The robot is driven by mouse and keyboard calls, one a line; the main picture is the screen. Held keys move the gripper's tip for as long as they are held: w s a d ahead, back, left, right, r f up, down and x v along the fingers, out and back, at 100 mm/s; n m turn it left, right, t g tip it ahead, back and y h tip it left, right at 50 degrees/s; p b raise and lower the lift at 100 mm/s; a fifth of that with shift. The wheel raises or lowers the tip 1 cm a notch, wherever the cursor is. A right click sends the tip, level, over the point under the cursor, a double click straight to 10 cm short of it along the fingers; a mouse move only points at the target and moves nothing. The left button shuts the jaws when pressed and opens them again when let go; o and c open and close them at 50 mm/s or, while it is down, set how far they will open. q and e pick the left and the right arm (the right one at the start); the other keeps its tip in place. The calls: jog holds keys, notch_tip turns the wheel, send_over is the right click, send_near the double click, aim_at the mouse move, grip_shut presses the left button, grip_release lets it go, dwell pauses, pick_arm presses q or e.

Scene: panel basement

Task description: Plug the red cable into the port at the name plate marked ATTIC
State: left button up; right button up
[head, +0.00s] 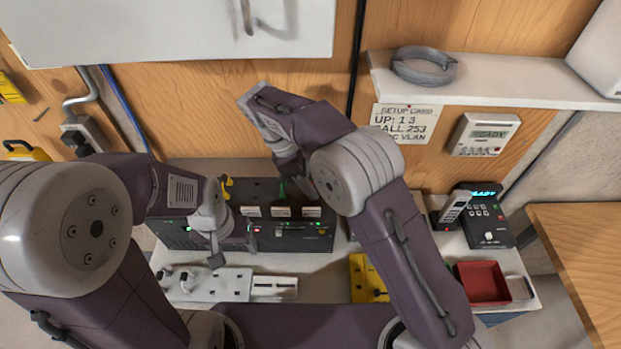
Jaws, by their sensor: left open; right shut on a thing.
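A dark panel box (290,241) with small green lights stands on the bench against the wooden wall. White name plates (281,212) sit along it; their lettering is too small to read, so I cannot tell which is ATTIC. My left gripper (216,252) is open, in front of the box's left half. My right gripper (296,186) is behind the box's front edge, partly hidden by its own arm. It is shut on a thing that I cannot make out. I cannot clearly pick out the red cable. A green piece and a yellow piece (228,185) show behind the plates.
A red tray (482,283), a phone unit (484,220) and a shelf (500,80) with a grey cable coil (424,66) are at right. A white cabinet overhangs above.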

jog(key=o, duration=1.8)
